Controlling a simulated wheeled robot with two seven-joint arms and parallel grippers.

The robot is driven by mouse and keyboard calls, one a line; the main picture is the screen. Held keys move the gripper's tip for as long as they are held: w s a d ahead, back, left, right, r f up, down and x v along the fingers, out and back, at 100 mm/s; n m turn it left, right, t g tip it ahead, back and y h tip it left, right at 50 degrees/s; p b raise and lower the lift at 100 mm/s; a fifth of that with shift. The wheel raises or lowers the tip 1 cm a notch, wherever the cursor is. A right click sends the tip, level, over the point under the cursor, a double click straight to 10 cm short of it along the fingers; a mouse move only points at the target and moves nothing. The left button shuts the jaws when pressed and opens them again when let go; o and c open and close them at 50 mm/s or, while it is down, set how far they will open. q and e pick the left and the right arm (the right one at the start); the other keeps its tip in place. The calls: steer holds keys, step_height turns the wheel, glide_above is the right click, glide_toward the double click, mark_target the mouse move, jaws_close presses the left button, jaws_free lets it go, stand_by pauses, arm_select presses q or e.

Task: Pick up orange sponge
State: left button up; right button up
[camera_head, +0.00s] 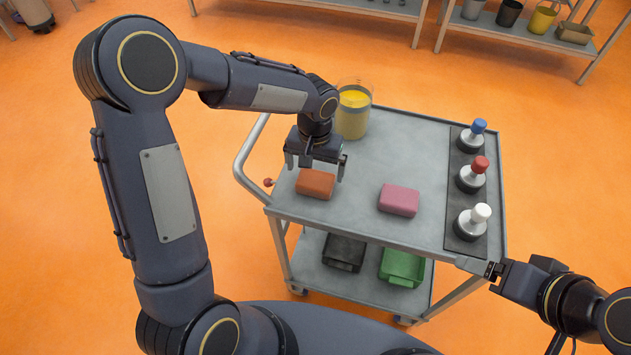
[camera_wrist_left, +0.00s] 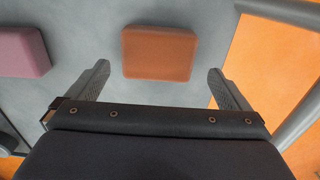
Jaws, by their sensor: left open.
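The orange sponge (camera_head: 315,184) lies flat on the left part of the grey cart top, near its handle side. My left gripper (camera_head: 313,172) is open and empty above and just behind it. In the left wrist view the orange sponge (camera_wrist_left: 160,53) is ahead of the two spread fingers of the gripper (camera_wrist_left: 160,85), in line with the gap between them and apart from both. My right gripper (camera_head: 493,271) is at the cart's front right corner; its fingers are too small to read.
A pink sponge (camera_head: 399,200) lies right of the orange one. A beaker of yellow liquid (camera_head: 353,112) stands behind. Three capped bottles stand on a dark strip (camera_head: 460,148) at the right. Black (camera_head: 344,251) and green (camera_head: 402,267) bins sit on the lower shelf. The cart top's middle (camera_head: 400,150) is clear.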

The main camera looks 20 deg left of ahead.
mark_target(316, 179)
arm_select(q)
steer(key=f, duration=0.4)
steer(key=shift+s+d+f, duration=0.1)
steer(key=shift+s+f, duration=0.1)
steer(key=shift+f, duration=0.05)
steer(key=c, duration=0.9)
steer(key=shift+r, duration=0.1)
